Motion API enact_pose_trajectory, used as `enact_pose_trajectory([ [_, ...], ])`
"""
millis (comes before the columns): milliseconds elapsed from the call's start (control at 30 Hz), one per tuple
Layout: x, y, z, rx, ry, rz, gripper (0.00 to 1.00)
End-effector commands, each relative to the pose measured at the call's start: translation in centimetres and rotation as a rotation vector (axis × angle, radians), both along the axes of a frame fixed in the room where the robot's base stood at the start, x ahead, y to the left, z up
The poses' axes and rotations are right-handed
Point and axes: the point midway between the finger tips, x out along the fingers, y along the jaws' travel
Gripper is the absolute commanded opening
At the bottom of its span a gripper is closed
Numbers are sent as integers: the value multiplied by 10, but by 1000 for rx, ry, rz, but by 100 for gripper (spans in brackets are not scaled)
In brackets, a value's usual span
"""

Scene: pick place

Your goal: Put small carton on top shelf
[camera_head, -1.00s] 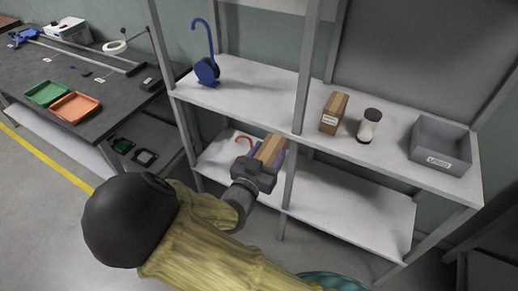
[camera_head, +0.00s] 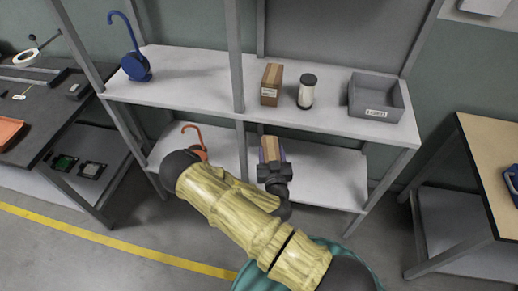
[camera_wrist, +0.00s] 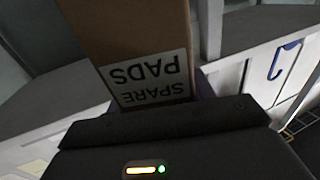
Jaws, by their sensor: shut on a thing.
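My gripper (camera_head: 272,174) is shut on a small brown carton (camera_head: 270,148), in front of the shelf rack near the middle upright. In the head view the carton overlaps the lower shelf, below the top shelf's front edge. In the wrist view the carton (camera_wrist: 130,40) fills the upper middle, with a white "SPARE PADS" label upside down; the finger bodies hide its lower end. The top shelf (camera_head: 190,88) holds another brown carton (camera_head: 271,85), a dark-capped white cylinder (camera_head: 306,92), a grey bin (camera_head: 375,98) and a blue hooked item (camera_head: 135,66).
The lower shelf (camera_head: 325,180) has an orange hooked item (camera_head: 194,143) at left. Rack uprights (camera_head: 236,60) stand between the shelf sections. A dark table (camera_head: 60,105) is at left and a wood-topped table (camera_head: 495,150) at right. The top shelf has bare room left of the middle upright.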

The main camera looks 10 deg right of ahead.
Motion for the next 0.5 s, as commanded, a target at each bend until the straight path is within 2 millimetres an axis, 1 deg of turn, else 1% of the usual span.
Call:
enact_pose_trajectory([
  [133,5,-17,-15,-2,-2,18,24],
  [400,12,-34,-34,-1,-3,49,24],
  [500,12,-34,-36,-4,1,54,24],
])
